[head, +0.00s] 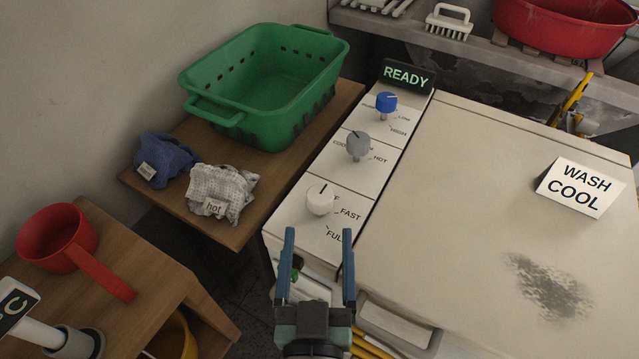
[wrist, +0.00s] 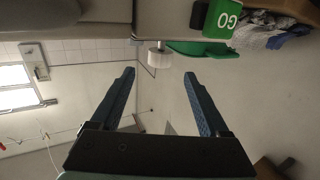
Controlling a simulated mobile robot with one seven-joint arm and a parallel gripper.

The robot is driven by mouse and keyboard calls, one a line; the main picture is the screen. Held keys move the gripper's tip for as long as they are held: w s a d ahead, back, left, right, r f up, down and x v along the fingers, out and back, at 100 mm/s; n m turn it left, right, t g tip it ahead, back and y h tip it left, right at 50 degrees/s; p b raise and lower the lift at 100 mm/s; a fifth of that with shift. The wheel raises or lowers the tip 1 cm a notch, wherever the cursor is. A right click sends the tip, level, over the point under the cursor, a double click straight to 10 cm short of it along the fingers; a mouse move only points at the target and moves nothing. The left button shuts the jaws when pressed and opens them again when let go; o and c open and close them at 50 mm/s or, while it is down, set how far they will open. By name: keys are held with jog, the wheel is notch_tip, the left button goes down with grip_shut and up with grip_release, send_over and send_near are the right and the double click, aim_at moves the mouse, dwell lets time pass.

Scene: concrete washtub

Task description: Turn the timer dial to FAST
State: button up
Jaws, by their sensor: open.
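The timer dial (head: 320,199) is the white knob at the near end of the control panel (head: 290,215). Its dark pointer line points up, toward a partly hidden label ending in F. FAST is printed to its right and FULL below. My gripper (head: 318,234) is open and empty, with its two blue fingers apart, on the near side of the dial. In the wrist view the white dial (wrist: 159,61) shows between and just beyond the fingertips (wrist: 159,75). The fingers do not appear to touch it.
A grey knob (head: 358,146) and a blue knob (head: 386,103) stand farther along the panel. A READY sign (head: 408,76) is at its far end. A green GO button (wrist: 222,19) is near the dial. A WASH COOL card (head: 577,188) stands on the lid.

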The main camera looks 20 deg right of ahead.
aim_at(319, 209)
jog(key=p+x, duration=0.2)
jog(key=x, duration=0.6)
jog(key=shift+w+p, duration=0.15)
jog(key=shift+p, duration=0.15)
jog(key=shift+f, duration=0.1)
grip_shut()
